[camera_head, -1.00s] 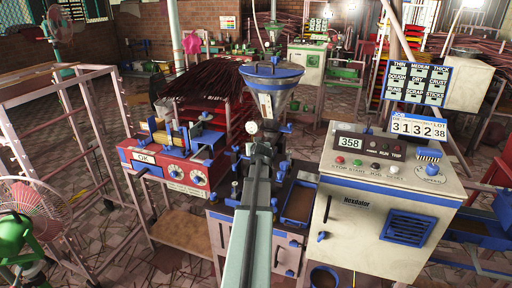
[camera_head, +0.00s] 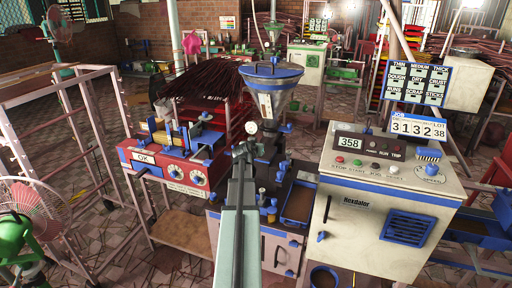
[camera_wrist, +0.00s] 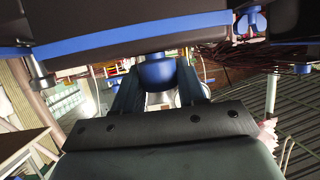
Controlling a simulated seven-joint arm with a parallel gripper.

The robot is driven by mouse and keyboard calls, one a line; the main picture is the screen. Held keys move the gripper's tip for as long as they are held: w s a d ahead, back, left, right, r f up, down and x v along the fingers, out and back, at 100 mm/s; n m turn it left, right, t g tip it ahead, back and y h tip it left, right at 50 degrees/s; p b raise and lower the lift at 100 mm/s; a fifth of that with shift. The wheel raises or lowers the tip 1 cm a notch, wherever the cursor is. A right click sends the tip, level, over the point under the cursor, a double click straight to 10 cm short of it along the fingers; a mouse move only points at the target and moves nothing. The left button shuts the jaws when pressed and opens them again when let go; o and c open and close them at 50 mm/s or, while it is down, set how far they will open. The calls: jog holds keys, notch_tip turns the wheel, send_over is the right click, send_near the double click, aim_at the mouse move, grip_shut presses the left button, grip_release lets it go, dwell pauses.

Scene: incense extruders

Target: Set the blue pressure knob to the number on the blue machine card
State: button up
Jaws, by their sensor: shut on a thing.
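My gripper (camera_head: 243,150) reaches from the bottom centre toward the blue-trimmed extruder (camera_head: 270,110) under the hopper. In the wrist view, my gripper (camera_wrist: 158,88) is shut on a rounded blue knob (camera_wrist: 157,71) between its two fingers. In the head view this knob is hidden behind my gripper, and no scale or pointer on it shows. The blue-topped job card (camera_head: 418,128) stands on the control cabinet at right. It reads 3, 1, 32 and 38; its small headings are too small to read surely.
The cream cabinet (camera_head: 340,225) has a display (camera_head: 348,142) reading 358, coloured buttons and a blue-striped speed knob (camera_head: 428,158). A red machine (camera_head: 170,168) marked OK with two white dials stands left. A round gauge (camera_head: 251,127) sits just behind my gripper.

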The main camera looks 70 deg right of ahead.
dwell(0.6)
jog(key=o, duration=1)
jog(key=shift+c, duration=0.2)
jog(key=v, duration=1.3)
jog(key=shift+a+r, duration=0.2)
jog(key=shift+a, duration=0.15)
